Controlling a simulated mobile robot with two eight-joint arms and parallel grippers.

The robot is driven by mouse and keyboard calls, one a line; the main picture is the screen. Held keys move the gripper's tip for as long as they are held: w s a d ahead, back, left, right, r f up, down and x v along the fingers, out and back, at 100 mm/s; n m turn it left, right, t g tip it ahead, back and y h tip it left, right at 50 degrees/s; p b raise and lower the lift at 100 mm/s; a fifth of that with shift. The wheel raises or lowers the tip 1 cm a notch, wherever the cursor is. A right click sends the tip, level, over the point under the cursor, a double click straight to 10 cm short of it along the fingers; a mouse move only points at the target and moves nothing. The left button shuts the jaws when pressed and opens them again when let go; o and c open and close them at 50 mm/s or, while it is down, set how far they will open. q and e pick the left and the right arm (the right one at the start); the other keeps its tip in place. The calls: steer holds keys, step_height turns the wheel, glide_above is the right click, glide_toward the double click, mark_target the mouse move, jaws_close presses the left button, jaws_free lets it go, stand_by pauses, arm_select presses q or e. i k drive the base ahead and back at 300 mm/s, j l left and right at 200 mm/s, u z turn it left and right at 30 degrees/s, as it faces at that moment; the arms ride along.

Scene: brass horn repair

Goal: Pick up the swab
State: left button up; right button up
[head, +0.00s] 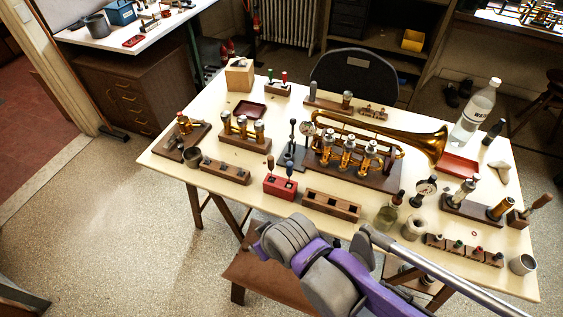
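I cannot pick out the swab with certainty. A brass horn (400,137) rests on a dark wooden base in the middle right. Neither of my grippers shows. Only purple and grey links of one of my arms are in view at the bottom, in front of the table.
The cream table (232,171) is crowded with wooden blocks, a dial gauge (426,187), a clear bottle (476,112) and a red tray (459,164). A dark chair (352,72) is behind. Bare tabletop shows at left.

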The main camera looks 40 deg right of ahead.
mark_target(290, 170)
steer(key=z, duration=3.3)
steer(key=u, duration=0.4)
steer(key=j+u, duration=0.1)
steer(key=u, duration=0.7)
steer(key=i+u, duration=0.1)
steer(key=u, duration=0.35)
steer(key=j+u, duration=0.7)
steer(key=u, duration=0.25)
steer(key=i, duration=0.05)
